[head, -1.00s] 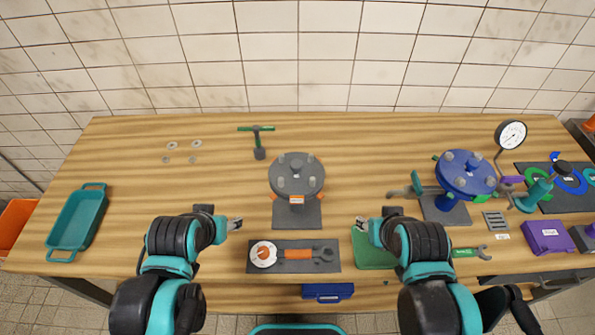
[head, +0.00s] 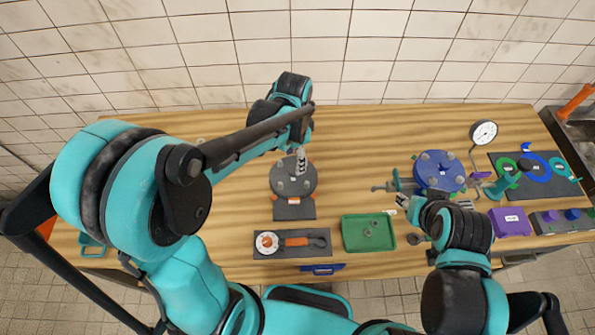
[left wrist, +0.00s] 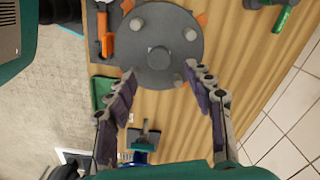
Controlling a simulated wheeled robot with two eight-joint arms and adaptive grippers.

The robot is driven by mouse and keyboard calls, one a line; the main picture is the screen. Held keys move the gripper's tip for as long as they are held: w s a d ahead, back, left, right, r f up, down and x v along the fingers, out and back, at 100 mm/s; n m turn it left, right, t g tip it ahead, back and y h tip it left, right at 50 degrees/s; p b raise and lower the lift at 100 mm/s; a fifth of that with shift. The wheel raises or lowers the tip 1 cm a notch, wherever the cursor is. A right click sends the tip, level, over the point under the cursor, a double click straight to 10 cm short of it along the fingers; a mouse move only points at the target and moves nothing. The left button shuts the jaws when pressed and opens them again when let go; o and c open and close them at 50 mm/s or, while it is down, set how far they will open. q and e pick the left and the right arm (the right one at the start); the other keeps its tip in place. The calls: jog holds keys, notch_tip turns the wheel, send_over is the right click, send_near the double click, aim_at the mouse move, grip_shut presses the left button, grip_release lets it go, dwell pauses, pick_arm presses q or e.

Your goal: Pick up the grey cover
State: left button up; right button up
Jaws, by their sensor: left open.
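The grey cover (head: 284,186) is a round dark grey disc with a central knob and several lighter studs, on a stand on the table. Orange parts show at its edge. In the left wrist view the cover (left wrist: 158,30) lies just beyond the fingertips, its knob roughly between their lines. My left gripper (head: 301,161) is above the cover's far part in the head view; in the left wrist view it (left wrist: 160,72) is open and empty. My right gripper (head: 402,200) is by the blue flange's stand; its jaws are too small to read.
A green tray (head: 350,246) with small round parts is right of the cover's stand. A dark mat (head: 262,254) with a gauge-like disc and an orange-handled wrench lies in front. The blue flange (head: 440,172) and pressure gauge (head: 484,132) stand to the right. My left arm hides the table's left part.

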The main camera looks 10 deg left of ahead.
aim_at(293, 169)
pick_arm(q)
jog(key=f, duration=0.6)
jog(key=shift+s+a+f+b, duration=0.15)
jog(key=shift+a+b, duration=0.1)
jog(key=shift+b, duration=0.1)
grip_shut()
